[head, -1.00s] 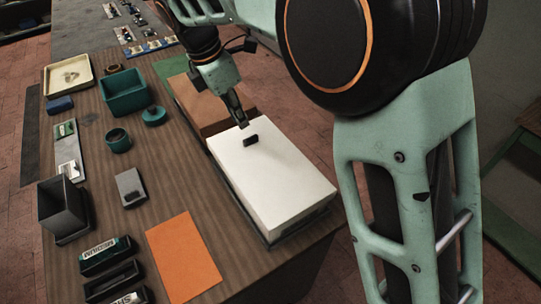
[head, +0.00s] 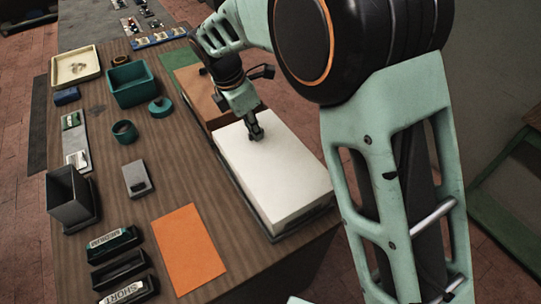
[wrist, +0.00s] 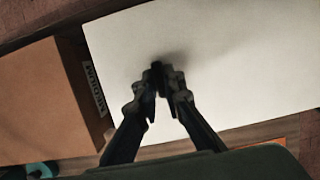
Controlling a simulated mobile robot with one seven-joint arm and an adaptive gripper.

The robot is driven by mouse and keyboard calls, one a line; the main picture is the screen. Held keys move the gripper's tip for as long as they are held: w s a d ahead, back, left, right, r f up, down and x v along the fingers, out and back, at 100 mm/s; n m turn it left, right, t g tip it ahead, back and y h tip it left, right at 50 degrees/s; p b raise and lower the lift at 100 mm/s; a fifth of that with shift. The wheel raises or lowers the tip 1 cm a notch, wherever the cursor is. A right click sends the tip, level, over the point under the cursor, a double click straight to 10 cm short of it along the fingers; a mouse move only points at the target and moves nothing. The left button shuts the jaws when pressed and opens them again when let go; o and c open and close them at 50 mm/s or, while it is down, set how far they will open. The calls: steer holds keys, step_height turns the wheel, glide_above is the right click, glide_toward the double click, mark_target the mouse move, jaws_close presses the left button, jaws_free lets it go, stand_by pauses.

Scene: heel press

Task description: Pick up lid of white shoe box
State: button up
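The white shoe box (head: 280,190) lies on the right side of the table, its flat white lid (head: 268,160) on top. My gripper (head: 256,136) points down at the far part of the lid, over its small black handle. In the wrist view, my gripper (wrist: 160,80) has its two fingers drawn close together at the black handle (wrist: 157,66), and they look shut on it. The fingers partly hide the handle. The white lid (wrist: 220,60) fills much of that view. The lid looks level on the box, with no clear gap beneath it.
A brown box (head: 205,97) stands just beyond the white box; its "MEDIUM" label (wrist: 92,88) faces the white box in the wrist view. An orange sheet (head: 185,245), grey block (head: 137,178), open dark box (head: 70,195) and teal bin (head: 132,83) lie leftward.

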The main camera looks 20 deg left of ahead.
steer(key=shift+r, duration=0.1)
jaws_close()
steer(key=shift+r, duration=0.6)
steer(key=s+a+r+p, duration=0.1)
steer(key=s+a+r, duration=0.1)
steer(key=a+r, duration=0.4)
steer(key=s+a+r, duration=0.2)
steer(key=a+r, duration=0.3)
steer(key=a, duration=0.2)
steer(key=shift+s+r+p, duration=0.25)
steer(key=shift+r+p, duration=0.1)
steer(key=shift+r, duration=0.05)
steer(key=shift+a+f, duration=0.1)
steer(key=shift+f, duration=0.05)
